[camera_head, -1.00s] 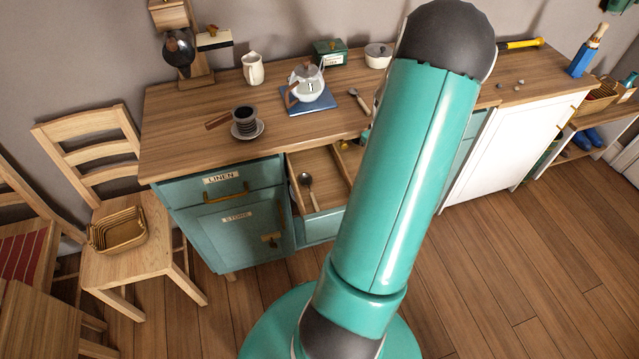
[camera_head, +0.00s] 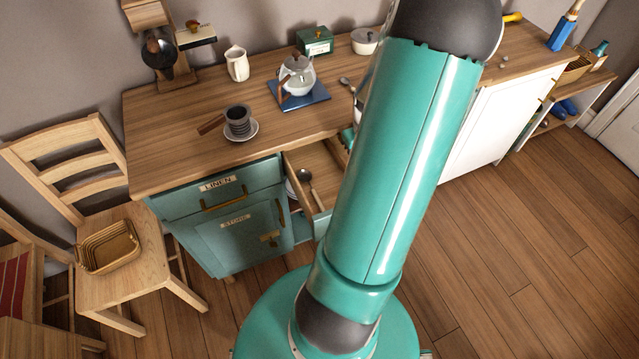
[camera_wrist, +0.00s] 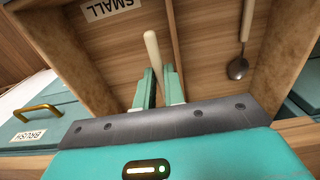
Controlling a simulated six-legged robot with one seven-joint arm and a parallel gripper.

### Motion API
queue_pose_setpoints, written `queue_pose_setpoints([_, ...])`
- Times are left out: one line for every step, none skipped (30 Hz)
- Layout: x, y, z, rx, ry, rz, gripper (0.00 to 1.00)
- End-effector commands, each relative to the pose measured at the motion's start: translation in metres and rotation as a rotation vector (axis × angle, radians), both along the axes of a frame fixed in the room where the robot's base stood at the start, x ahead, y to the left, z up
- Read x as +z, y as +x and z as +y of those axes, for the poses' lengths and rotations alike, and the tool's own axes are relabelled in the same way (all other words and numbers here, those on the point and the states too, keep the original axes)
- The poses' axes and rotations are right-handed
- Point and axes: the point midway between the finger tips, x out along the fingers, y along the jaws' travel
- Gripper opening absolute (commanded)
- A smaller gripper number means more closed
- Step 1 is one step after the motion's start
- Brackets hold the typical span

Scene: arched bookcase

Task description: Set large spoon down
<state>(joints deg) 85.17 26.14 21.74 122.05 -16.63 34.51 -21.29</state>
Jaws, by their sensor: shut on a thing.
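In the wrist view, my gripper (camera_wrist: 160,88) is shut on a slim thing with a pale cream handle (camera_wrist: 152,48), which I take to be the large spoon. Its lower end is hidden by the fingers and gripper body. The handle shows over the open drawer's (camera_wrist: 95,70) left compartment, by the SMALL label; whether it touches the bottom is unclear. Another spoon (camera_wrist: 238,66) lies in the right compartment, past a thin divider. In the head view, the drawer (camera_head: 322,155) is partly hidden by my arm, with a dark-bowled spoon (camera_head: 305,175) inside. My gripper is mostly hidden there.
The counter (camera_head: 190,120) holds a cup on a saucer (camera_head: 239,128), a kettle on a blue mat (camera_head: 297,78), a jug (camera_head: 237,63) and a green box (camera_head: 314,41). A chair (camera_head: 120,220) with a basket stands at left. The floor at right is clear.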

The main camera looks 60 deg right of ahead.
Motion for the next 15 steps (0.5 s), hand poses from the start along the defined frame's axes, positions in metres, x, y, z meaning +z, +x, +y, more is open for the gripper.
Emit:
queue_pose_setpoints([0.000,0.006,0.011,0.002,-0.001,0.001,0.00])
queue_pose_setpoints([0.000,0.010,0.018,0.002,0.000,0.000,0.00])
queue_pose_setpoints([0.000,0.015,0.026,0.002,0.000,0.000,0.00])
queue_pose_setpoints([0.000,0.018,0.033,0.003,0.000,0.001,0.00])
queue_pose_setpoints([0.000,0.022,0.039,0.002,0.000,0.001,0.00])
queue_pose_setpoints([0.000,0.027,0.047,0.002,-0.001,0.001,0.00])
queue_pose_setpoints([0.000,0.031,0.054,0.003,0.001,0.001,0.00])
queue_pose_setpoints([0.000,0.035,0.059,0.002,-0.001,0.001,0.00])
queue_pose_setpoints([0.000,0.040,0.067,0.001,0.000,0.000,0.00])
queue_pose_setpoints([0.000,0.043,0.073,0.001,0.000,0.000,0.00])
queue_pose_setpoints([0.000,0.047,0.078,0.001,-0.001,0.001,0.00])
queue_pose_setpoints([0.000,0.051,0.085,0.001,-0.001,0.001,0.00])
queue_pose_setpoints([0.000,0.055,0.091,0.001,0.000,0.001,0.00])
queue_pose_setpoints([0.000,0.058,0.096,0.001,0.001,0.001,0.00])
queue_pose_setpoints([0.000,0.062,0.103,-0.001,0.001,0.001,0.00])
